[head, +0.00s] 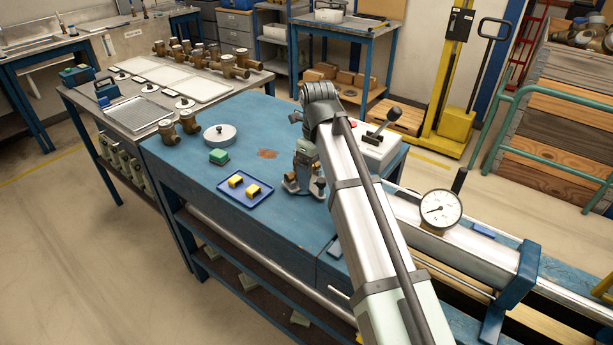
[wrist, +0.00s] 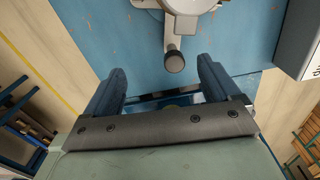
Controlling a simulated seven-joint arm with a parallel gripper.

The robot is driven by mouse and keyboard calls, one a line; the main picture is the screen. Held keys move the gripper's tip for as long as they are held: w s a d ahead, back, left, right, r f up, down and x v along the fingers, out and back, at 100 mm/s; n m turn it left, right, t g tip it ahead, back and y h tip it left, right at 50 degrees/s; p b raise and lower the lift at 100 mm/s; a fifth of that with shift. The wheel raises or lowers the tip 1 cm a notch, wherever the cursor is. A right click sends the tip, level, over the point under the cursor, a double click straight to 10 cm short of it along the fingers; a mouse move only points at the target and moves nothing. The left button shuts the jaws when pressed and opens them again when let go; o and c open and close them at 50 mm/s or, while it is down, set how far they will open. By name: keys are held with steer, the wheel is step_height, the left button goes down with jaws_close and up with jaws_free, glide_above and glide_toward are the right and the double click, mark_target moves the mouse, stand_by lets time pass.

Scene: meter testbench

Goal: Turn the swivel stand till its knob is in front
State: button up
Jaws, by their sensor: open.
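The swivel stand (head: 290,187) is on the blue bench in the head view, partly hidden by my arm. In the wrist view part of its grey body (wrist: 184,6) shows at the top edge, cut off by the frame. A short grey arm carries a round black knob (wrist: 174,62) pointing down the picture. My gripper (wrist: 160,66) is open, with its two dark blue fingers apart. The knob appears between the fingertips, nearer the right finger, and nothing is gripped. I cannot tell the depth between knob and fingers. In the head view I cannot make out my fingers clearly.
A blue tray (head: 233,195) with yellow pieces, a green block (head: 218,157) and a grey round lid (head: 220,135) lie left of the stand. A white box with a lever (head: 376,150) stands right, and a dial gauge (head: 440,209) farther right.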

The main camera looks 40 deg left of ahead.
steer(key=shift+r, duration=1.7)
